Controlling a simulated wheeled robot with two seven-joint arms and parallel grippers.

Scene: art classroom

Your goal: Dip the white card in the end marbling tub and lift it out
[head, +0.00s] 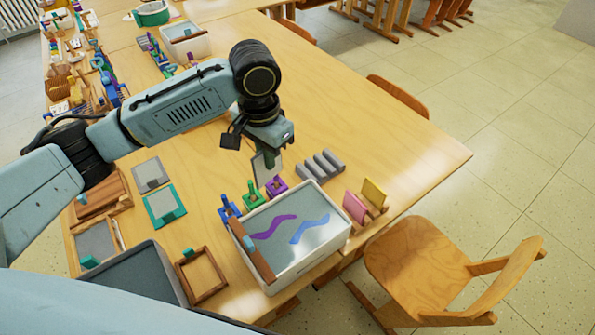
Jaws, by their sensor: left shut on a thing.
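My left gripper (268,148) is shut on a thin pale card (266,168), which hangs down on edge below the fingers. The fingers cover its top part. The card hangs in the air above the table, above and behind the marbling tub in the picture. The marbling tub (340,238) is white and rectangular, with grey liquid inside and purple and blue swirls on its surface. It stands at the table's near right corner. My right gripper is not in view.
Blue, green and purple small holders (252,197) stand along the tub's back left. A brown frame (203,274) and dark tray (146,272) are at left. A wooden chair (420,265) stands right.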

